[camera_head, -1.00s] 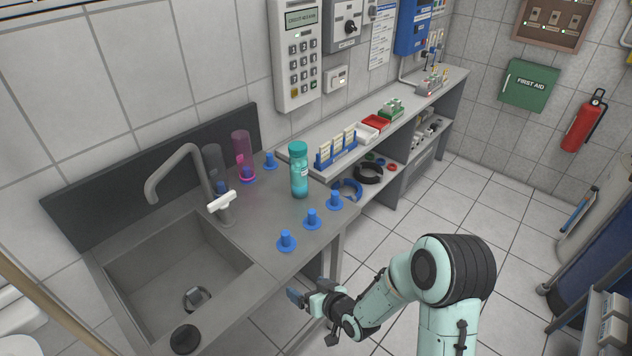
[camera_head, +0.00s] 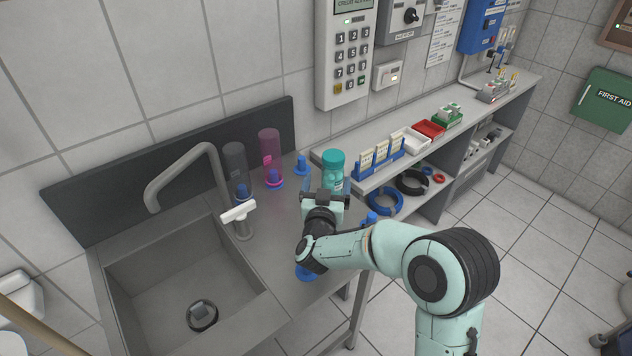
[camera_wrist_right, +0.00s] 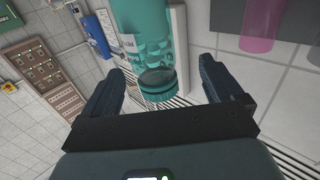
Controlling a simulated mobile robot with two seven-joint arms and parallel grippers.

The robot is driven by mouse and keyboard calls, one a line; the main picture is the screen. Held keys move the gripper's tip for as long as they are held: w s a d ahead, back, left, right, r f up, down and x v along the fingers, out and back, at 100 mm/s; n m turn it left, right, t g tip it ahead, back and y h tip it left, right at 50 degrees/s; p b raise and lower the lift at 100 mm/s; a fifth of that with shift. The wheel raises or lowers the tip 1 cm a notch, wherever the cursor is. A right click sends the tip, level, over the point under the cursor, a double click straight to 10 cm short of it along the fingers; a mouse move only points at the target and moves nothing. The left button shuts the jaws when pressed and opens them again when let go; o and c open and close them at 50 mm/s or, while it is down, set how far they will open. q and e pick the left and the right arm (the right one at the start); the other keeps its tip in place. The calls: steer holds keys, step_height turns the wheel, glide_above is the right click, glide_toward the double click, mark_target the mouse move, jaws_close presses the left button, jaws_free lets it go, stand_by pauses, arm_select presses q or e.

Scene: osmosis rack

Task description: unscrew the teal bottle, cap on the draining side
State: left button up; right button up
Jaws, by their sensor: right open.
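The teal bottle (camera_head: 334,167) stands upright on the counter right of the sink, its teal cap on top and its lower part hidden behind my right gripper. In the right wrist view the bottle (camera_wrist_right: 143,35) appears ahead of my gripper, with its ribbed cap (camera_wrist_right: 157,84) toward the space between the fingers. My right gripper (camera_head: 326,196) is open, in front of the bottle in the head view. Its two fingers (camera_wrist_right: 168,85) are spread wide in the wrist view, and I cannot tell whether they touch the bottle. My left gripper is not in view.
The sink (camera_head: 180,290) and its tap (camera_head: 188,165) are to the left. A grey bottle (camera_head: 236,170) and a pink bottle (camera_head: 270,158) are upside down on blue pegs behind. A blue peg (camera_head: 301,165) stands near the bottle. A shelf with racks (camera_head: 380,155) runs right.

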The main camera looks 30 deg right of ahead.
steer(key=x, duration=0.2)
steer(key=p+x, duration=0.1)
steer(key=x, duration=0.1)
steer(key=p+x, duration=0.1)
steer(key=x, duration=0.2)
steer(key=shift+s+d+r, duration=0.2)
steer(key=shift+s+d, duration=0.1)
steer(key=shift+s, duration=0.05)
steer(key=shift+w+d, duration=0.15)
steer(key=shift+w, duration=0.05)
steer(key=shift+s, duration=0.1)
steer(key=shift+c, duration=1.2)
steer(key=c, duration=1.2)
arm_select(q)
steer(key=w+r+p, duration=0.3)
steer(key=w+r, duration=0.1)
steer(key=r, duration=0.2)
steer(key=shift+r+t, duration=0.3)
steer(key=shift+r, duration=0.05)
arm_select(e)
step_height(320, 180, up, 20)
steer(key=shift+c, duration=0.2)
steer(key=o, duration=0.6)
steer(key=c, duration=0.6)
